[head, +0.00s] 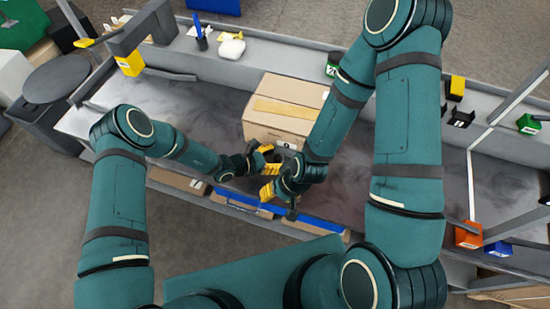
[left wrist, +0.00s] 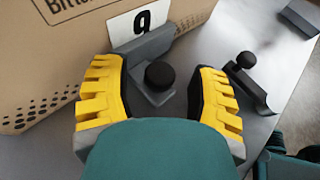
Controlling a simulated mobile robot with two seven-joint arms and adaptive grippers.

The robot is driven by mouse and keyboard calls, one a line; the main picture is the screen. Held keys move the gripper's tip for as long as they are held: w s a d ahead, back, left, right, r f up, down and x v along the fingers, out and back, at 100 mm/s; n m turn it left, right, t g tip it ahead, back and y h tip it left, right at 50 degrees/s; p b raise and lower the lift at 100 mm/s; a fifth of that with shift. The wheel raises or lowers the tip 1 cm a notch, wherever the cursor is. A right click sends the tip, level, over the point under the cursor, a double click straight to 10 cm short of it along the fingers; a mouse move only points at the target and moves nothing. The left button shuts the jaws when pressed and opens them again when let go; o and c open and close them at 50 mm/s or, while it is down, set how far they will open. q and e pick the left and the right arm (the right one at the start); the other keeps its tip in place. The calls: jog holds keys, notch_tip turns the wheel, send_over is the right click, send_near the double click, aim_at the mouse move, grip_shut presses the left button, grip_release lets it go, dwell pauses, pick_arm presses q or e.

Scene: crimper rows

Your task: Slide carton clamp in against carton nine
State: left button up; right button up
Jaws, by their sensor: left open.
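The brown carton (head: 285,105) stands on the grey table in the head view. In the left wrist view the carton (left wrist: 60,75) fills the upper left, with a white label reading 9 (left wrist: 142,20). The grey carton clamp (left wrist: 150,60), with a black knob, stands beside its face; its upright plate covers the label's lower edge. I cannot tell whether plate and carton touch. My left gripper (head: 268,159) is open, its yellow fingers on either side of the clamp, not closed on it. My right gripper (head: 276,190) is close by, partly hidden by its own arm; its opening is unclear.
A second grey part with a black knob (left wrist: 250,85) lies right of the clamp. Blue strips (head: 250,200) run along the table's front edge. Yellow (head: 131,64), orange (head: 468,235) and green (head: 528,124) bins stand around. Table left of the carton is clear.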

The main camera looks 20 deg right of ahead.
pick_arm(q)
grip_shut()
jog(key=shift+w+d+b, duration=0.25)
jog(key=shift+w+b, duration=0.1)
grip_release()
jog(key=v, duration=1.2)
jog(key=shift+r, duration=0.1)
dwell(0.5)
